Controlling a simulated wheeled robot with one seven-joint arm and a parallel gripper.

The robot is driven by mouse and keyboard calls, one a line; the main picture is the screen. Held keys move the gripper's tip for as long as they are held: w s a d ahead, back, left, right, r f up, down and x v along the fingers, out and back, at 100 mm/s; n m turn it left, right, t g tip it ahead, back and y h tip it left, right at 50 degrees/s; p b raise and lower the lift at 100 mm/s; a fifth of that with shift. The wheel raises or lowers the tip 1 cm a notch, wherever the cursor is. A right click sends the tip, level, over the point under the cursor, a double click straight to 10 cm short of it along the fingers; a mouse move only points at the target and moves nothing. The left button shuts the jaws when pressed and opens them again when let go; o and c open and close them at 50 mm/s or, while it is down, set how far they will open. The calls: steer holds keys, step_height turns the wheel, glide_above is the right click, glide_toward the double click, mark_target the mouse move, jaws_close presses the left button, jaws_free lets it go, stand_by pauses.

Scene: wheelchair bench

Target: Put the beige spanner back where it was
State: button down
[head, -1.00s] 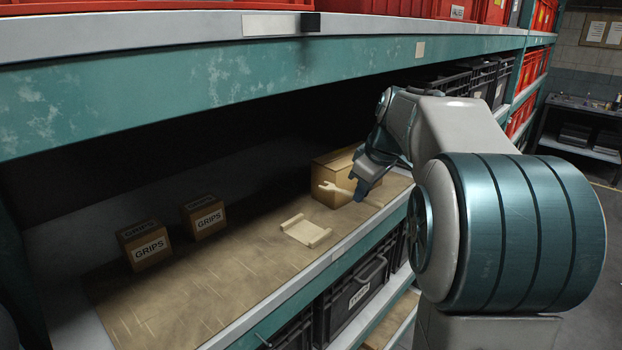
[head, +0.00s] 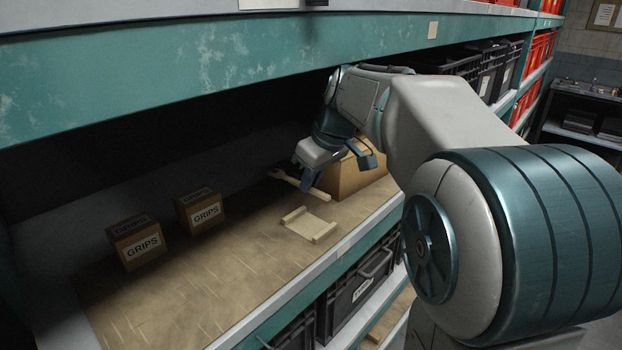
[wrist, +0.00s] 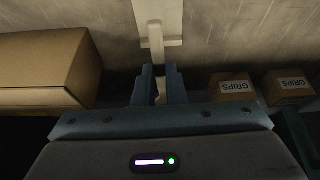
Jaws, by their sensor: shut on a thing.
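The beige spanner (head: 286,178) is in my gripper (head: 307,184), its forked end pointing left in the head view. My jaws are shut around its shaft and hide part of it. A beige holder (head: 309,226), a flat plate with a raised bar at each end, lies on the shelf mat, empty, in front of and below the spanner. In the wrist view, the spanner's shaft (wrist: 157,58) runs up from between my fingertips (wrist: 160,72), and lines up in the picture with the holder (wrist: 175,42). The spanner appears held above the mat; the exact height is unclear.
A larger cardboard box (head: 352,178) stands close to the right of my gripper. Two small GRIPS boxes (head: 137,243) (head: 200,210) stand to the left on the mat (head: 215,275). The teal shelf beam (head: 200,75) crosses above. The mat's front left is clear.

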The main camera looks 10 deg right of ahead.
steer(key=shift+s+a+f+b, duration=0.15)
steer(key=shift+f+b, duration=0.35)
steer(key=shift+f, duration=0.25)
steer(key=shift+f+b, duration=1.85)
steer(key=shift+f, duration=0.7)
steer(key=shift+f+b, duration=0.4)
steer(key=shift+f, duration=0.05)
steer(key=c, duration=1.4)
jaws_free()
steer(key=v, duration=1.4)
steer(key=s+a+f+m+h+p, duration=0.1)
steer(key=s+f+m, duration=0.2)
steer(key=s+f, duration=0.6)
steer(key=s+a+f+m+g+h+p, duration=0.1)
steer(key=s+f+m, duration=0.3)
steer(key=s+f, duration=0.4)
step_height(320, 180, down, 6)
steer(key=shift+s+a+f+h, duration=0.1)
steer(key=shift+s+a+h, duration=0.25)
steer(key=shift+a, duration=0.2)
